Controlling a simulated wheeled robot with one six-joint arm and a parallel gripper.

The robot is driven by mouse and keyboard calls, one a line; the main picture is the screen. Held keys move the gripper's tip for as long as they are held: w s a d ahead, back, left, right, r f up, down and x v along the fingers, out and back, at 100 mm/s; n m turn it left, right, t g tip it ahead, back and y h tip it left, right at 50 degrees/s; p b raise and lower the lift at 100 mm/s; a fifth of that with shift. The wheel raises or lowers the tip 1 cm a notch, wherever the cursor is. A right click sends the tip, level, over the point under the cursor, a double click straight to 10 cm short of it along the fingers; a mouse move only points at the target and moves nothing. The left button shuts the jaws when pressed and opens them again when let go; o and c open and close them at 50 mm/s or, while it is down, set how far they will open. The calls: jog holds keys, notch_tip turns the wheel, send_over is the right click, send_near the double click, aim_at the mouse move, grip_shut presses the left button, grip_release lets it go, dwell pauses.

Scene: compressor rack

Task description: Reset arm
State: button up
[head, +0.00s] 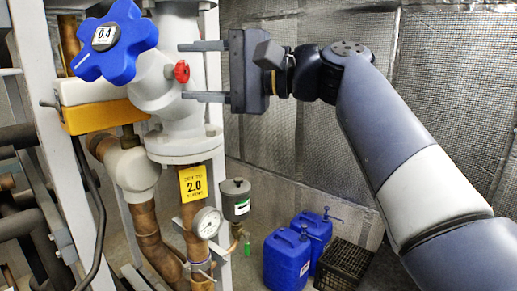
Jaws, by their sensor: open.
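My gripper (203,71) is open, with two dark fingers pointing left, one above the other. Its fingertips are beside a small red knob (182,72) on the white valve body (158,85). The knob appears between the fingers in height, near their tips. I cannot tell whether a finger touches the valve body. My arm reaches in from the right side. A large blue handwheel (120,40) with a label reading 0.4 sits at the upper left of the valve.
A yellow tag (193,184) reading 2.0 hangs below the valve, above a round gauge (207,223). A white rack post (62,140) stands at left. Blue canisters (287,262) and a black crate (343,266) stand on the floor by the quilted wall (300,100).

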jog(key=m+p, duration=0.3)
jog(key=m, duration=0.2)
jog(key=shift+r, duration=0.2)
jog(key=shift+f+m+p, duration=0.1)
jog(key=shift+m+p, duration=0.45)
jog(key=shift+m, duration=0.25)
jog(key=shift+f, duration=0.2)
